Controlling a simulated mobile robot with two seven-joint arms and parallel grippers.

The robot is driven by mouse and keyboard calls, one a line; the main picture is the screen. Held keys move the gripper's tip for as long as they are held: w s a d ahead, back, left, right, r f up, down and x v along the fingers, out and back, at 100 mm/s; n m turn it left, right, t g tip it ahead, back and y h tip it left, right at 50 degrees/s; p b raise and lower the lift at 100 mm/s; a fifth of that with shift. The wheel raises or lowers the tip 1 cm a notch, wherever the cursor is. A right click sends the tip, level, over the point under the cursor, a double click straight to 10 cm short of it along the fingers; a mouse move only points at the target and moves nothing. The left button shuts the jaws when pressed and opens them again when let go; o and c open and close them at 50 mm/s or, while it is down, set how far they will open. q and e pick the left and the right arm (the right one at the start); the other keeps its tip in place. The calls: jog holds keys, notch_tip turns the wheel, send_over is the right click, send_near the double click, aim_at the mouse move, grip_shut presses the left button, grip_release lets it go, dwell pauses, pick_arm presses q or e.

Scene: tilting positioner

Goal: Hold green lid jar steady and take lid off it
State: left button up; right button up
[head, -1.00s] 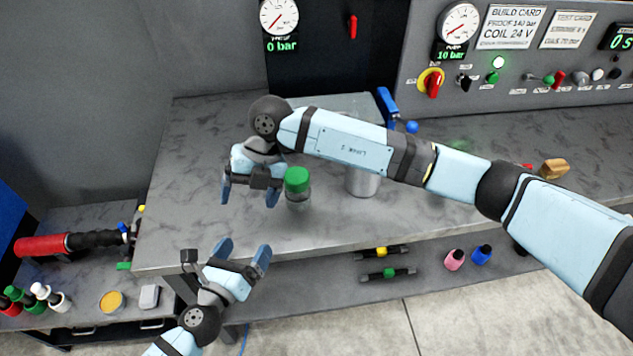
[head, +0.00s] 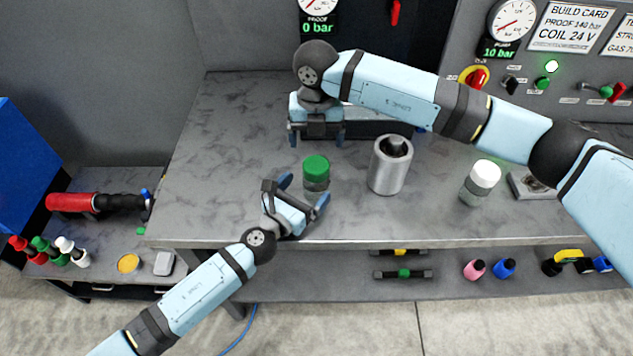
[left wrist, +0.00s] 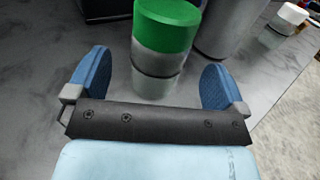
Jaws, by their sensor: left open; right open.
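The green lid jar stands upright on the grey bench; its green lid (head: 316,165) is on top and its clear body (head: 316,184) shows below. My left gripper (head: 304,195) is open just in front of the jar. In the left wrist view, the green lid (left wrist: 166,25) and jar body (left wrist: 157,70) appear ahead, between the two blue fingers (left wrist: 150,85); I cannot tell whether they reach around the jar. My right gripper (head: 316,139) is open and empty, above and behind the jar, fingers pointing down.
A metal cylinder (head: 389,166) stands right of the jar, and a white-lidded jar (head: 480,182) stands further right. The bench (head: 225,150) is clear to the left. A lower shelf (head: 440,272) holds several small items. A gauge panel (head: 590,80) rises behind.

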aim_at(308, 186)
pick_arm(q)
jog(key=shift+x, duration=2.25)
jog(key=shift+s, duration=0.1)
jog(key=c, duration=1.8)
pick_arm(e)
jog(key=m, duration=0.8)
jog(key=shift+f+m, duration=0.5)
jog(key=shift+f, duration=3.5)
